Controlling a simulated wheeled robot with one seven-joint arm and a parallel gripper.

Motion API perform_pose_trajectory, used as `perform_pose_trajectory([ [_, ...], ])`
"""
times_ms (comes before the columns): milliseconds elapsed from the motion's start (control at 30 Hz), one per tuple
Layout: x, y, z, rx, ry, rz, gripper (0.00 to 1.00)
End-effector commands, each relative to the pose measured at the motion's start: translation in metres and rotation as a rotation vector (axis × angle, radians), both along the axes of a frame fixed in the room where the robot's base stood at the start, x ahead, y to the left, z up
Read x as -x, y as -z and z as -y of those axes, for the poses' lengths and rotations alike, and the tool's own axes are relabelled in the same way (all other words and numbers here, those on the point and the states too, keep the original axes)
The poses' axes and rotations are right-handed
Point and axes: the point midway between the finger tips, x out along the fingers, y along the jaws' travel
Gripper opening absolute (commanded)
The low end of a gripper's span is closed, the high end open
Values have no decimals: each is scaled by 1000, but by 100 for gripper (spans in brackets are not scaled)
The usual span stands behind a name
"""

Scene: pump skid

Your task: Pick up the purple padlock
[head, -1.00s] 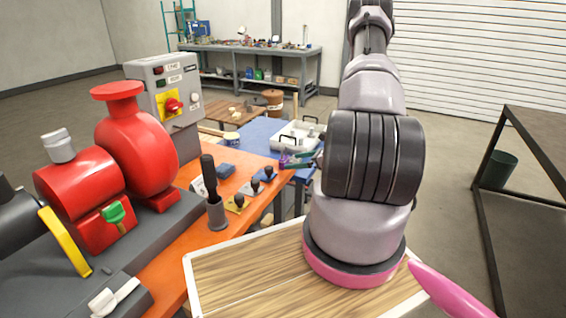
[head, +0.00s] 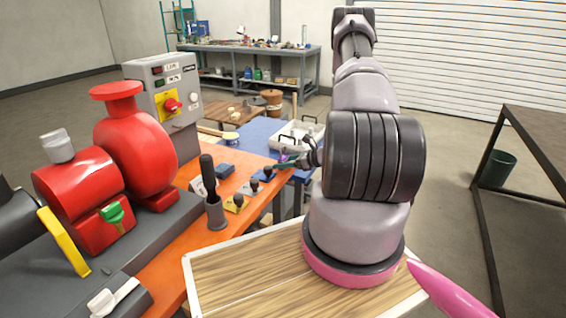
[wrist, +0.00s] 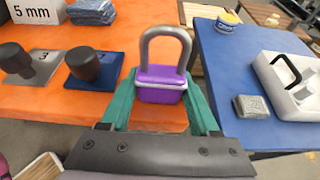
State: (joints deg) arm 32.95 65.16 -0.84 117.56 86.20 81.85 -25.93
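The purple padlock (wrist: 161,84) with a grey shackle stands upright near the right edge of the orange bench top, in the middle of the wrist view. In the head view only a small purple bit (head: 284,158) shows by the fingers. My gripper (wrist: 160,78) has its two green fingers apart, one on each side of the padlock body. Any gap between the fingers and the body is too small to judge, and I see no clear grip. In the head view my gripper (head: 287,163) is partly hidden by the arm.
Left of the padlock stand dark-knobbed blocks (wrist: 84,64) and a blue folded bundle (wrist: 92,11). A blue table (wrist: 222,75) to the right holds a white tray (wrist: 290,85) and a grey block (wrist: 252,107). The red pump (head: 137,145) stands left.

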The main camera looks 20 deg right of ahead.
Motion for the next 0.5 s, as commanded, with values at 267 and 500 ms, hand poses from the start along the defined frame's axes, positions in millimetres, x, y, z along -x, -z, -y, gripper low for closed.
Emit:
perform_pose_trajectory([
  [267,0,-1,0,-1,0,1,0],
  [500,-1,-21,1,1,0,2,0],
])
